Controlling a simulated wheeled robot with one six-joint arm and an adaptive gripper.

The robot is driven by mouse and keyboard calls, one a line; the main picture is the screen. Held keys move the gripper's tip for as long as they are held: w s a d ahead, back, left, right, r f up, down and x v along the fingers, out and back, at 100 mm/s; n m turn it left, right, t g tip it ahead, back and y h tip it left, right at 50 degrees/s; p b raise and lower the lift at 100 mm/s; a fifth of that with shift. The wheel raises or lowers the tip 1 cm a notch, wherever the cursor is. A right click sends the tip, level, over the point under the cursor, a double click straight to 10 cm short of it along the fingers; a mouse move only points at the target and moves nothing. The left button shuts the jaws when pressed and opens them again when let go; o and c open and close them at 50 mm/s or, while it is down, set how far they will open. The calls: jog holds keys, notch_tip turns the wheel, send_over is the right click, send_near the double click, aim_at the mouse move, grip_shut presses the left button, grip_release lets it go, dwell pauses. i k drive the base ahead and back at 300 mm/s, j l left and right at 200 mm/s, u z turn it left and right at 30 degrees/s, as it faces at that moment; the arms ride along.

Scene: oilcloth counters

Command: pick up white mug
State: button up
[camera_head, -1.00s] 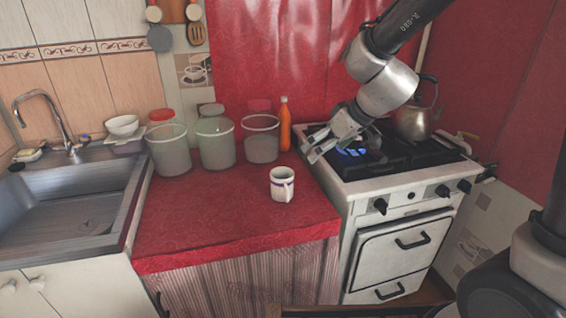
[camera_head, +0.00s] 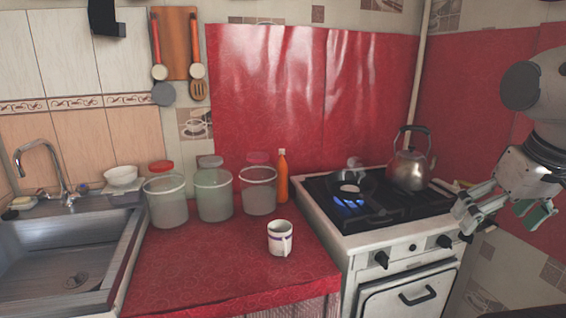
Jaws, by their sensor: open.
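The white mug (camera_head: 279,240) stands upright on the red oilcloth counter (camera_head: 205,275), near its right side. It has a thin dark band, and its handle faces the camera. My gripper (camera_head: 503,222) is at the right of the view, in front of the stove's right side. It is open and empty, well apart from the mug, with its fingers pointing down and to the left.
Several lidded clear jars, one of them here (camera_head: 214,194), and an orange bottle (camera_head: 282,177) stand behind the mug. The stove (camera_head: 350,245) is to the right, with a lit blue burner and a kettle (camera_head: 409,168). A sink (camera_head: 70,265) is at left. The counter front is clear.

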aim_at(279, 232)
jog(key=j+u, duration=0.1)
jog(key=j, duration=0.35)
jog(key=i+j, duration=0.1)
jog(key=j, duration=0.35)
jog(key=i+j+u, duration=0.15)
jog(key=j, duration=0.75)
jog(key=i+j+u, duration=0.15)
jog(key=j, duration=0.3)
jog(key=k, duration=0.05)
